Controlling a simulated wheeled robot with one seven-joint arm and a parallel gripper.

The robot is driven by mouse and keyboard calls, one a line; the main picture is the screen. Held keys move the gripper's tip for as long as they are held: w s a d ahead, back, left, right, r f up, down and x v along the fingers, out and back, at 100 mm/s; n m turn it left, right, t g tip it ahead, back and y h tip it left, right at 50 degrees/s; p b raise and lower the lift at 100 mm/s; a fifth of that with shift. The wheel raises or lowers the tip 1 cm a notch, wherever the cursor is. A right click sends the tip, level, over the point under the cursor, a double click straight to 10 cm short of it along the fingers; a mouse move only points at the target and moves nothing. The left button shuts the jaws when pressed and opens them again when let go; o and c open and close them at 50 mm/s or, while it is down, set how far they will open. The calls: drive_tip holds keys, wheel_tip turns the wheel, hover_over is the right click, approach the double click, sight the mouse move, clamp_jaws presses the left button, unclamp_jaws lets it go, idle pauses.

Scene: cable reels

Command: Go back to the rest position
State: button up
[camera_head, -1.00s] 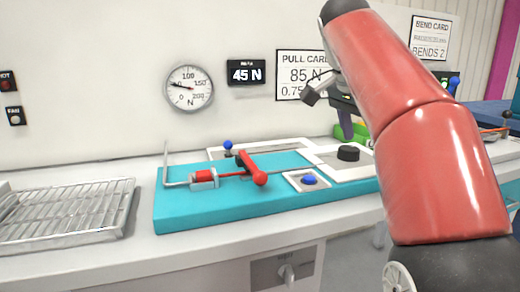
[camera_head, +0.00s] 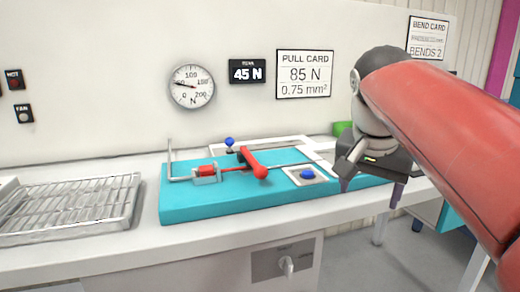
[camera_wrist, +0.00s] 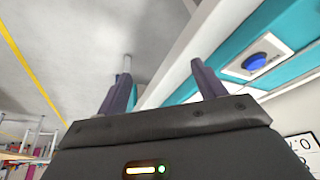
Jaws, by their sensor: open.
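My gripper (camera_head: 370,188) is open and empty at the right front of the teal fixture board (camera_head: 205,211), near the bench's front edge. In the wrist view my gripper's two dark fingers (camera_wrist: 160,90) stand apart with floor and bench edge behind them. The board carries a red-handled lever (camera_head: 252,162), a red piece in a metal clamp (camera_head: 206,171) and a blue button (camera_head: 308,174) on a pale plate. The blue button also shows at the right of the wrist view (camera_wrist: 257,62).
A wire rack tray (camera_head: 70,208) lies at the left of the bench. On the wall are a dial gauge (camera_head: 192,87), a 45 N display (camera_head: 247,71) and a pull card (camera_head: 304,74). Open floor (camera_head: 350,270) shows at lower right.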

drive_tip(key=s+a+f+n+t+y, duration=0.1)
drive_tip(key=s+f+n, duration=0.2)
drive_tip(key=s+f, duration=0.4)
drive_tip(key=s+a+f+n+y, duration=0.1)
drive_tip(key=s+f+n, duration=0.3)
drive_tip(key=f, duration=0.9)
drive_tip(key=s+a, duration=0.1)
drive_tip(key=s, duration=0.1)
drive_tip(key=shift+s+a+f+t, duration=0.25)
drive_tip(key=shift+s+t, duration=0.15)
